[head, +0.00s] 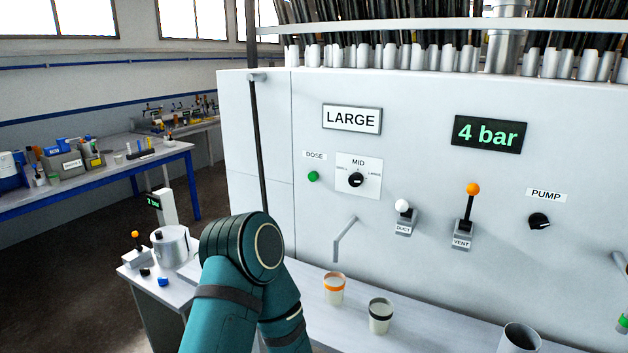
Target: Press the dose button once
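The dose button (313,176) is a small round green button on the white machine panel. It sits under the label DOSE (314,155), left of the MID dial (356,180). Nothing covers it. A teal arm link of mine stands in front of the panel, below and left of the button, apart from it in the picture. Neither gripper shows in the head view.
Beside the dial are a white-knobbed duct lever (403,210), an orange-knobbed vent lever (468,208) and a pump knob (539,221). A bent spout (345,238) projects below. Cups with orange (334,288) and black (380,315) bands stand on the ledge.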

